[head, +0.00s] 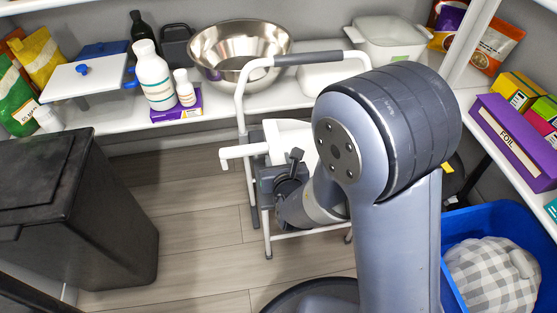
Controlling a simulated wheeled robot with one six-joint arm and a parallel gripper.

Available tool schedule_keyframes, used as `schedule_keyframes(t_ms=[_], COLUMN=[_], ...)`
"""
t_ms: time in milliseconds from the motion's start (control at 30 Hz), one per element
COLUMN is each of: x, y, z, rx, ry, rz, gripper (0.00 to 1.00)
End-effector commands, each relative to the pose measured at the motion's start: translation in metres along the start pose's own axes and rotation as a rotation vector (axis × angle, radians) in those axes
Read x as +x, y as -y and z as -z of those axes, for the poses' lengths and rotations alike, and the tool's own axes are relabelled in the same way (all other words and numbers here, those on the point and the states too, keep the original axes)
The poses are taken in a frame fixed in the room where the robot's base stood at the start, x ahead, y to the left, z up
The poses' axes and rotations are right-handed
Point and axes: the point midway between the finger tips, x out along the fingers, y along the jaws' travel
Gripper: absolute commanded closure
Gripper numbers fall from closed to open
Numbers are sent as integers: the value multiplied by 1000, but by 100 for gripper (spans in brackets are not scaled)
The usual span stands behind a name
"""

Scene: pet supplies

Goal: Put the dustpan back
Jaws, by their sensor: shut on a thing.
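My gripper (270,172) is low in the middle of the head view, in front of a white folding frame. It is shut on a white piece, which I take to be the dustpan (240,151). A white bar of it sticks out to the left, with a short downturned end. My gripper and arm hide much of the rest. A broader white surface (292,135) shows just behind the gripper; I cannot tell whether it belongs to the dustpan or the frame.
The white frame (243,110) with a grey grip stands close behind my gripper. A black bin (110,200) stands left, a blue crate (450,232) right. A shelf with a steel bowl (238,45) and bottles runs along the back. Floor between bin and frame is clear.

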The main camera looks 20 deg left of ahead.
Motion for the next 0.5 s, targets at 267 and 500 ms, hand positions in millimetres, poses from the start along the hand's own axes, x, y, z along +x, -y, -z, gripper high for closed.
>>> schedule_keyframes(t_ms=[267, 500], x=[2, 3], y=[0, 0], z=[6, 8], rx=[0, 0], ry=[1, 1], rz=[0, 0], gripper=[95, 61])
